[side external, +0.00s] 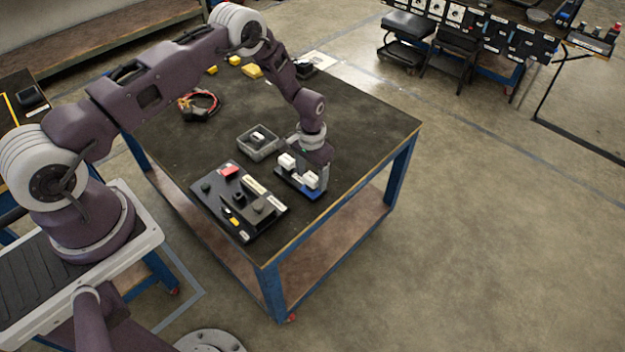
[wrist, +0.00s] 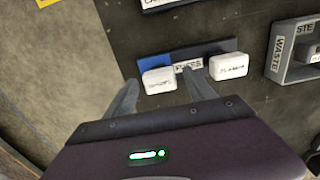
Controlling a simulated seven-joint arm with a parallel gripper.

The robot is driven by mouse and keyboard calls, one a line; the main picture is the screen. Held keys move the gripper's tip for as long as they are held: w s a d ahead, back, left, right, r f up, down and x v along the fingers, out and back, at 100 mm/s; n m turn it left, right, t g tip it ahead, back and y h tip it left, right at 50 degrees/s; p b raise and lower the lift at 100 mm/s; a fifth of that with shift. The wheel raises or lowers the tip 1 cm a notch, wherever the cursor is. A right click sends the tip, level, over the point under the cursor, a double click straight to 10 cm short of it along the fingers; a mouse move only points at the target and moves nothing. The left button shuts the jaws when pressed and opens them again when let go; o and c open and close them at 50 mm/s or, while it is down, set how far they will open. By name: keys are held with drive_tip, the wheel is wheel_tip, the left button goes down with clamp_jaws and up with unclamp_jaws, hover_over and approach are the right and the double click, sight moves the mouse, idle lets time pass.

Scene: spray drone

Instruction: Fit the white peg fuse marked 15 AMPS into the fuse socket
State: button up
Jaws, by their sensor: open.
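My gripper (wrist: 163,94) is open. Its fingers lie either side of a white block fuse (wrist: 158,82), apart from it as far as I can tell; its upside-down print is too small to read surely. This fuse also shows in the side external view (side external: 311,180). A second white fuse (wrist: 229,66), also with upside-down print, sits to its right on the blue and dark rack (wrist: 205,48) labelled FUSES. In the side external view this second fuse (side external: 287,160) is nearer the grey bin. I cannot pick out the fuse socket.
The grey WASTE bin (side external: 258,142) stands close to the rack. A dark board (side external: 215,192) with red, yellow and dark parts lies in front of it. Cables (side external: 198,105) and yellow items (side external: 251,71) lie farther back. The tabletop right of my gripper is clear.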

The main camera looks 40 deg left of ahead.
sight(312, 177)
idle(0.7)
clamp_jaws()
drive_tip(key=shift+r, duration=0.15)
drive_tip(key=shift+r, duration=2.85)
drive_tip(key=s+a+r+n, duration=0.1)
drive_tip(key=s+a+n, duration=0.2)
drive_tip(key=s+a, duration=0.3)
drive_tip(key=s+a+r+n, duration=0.2)
drive_tip(key=s+a, duration=0.4)
drive_tip(key=s, duration=0.5)
drive_tip(key=shift+n, duration=0.5)
drive_tip(key=shift+d+r, duration=0.1)
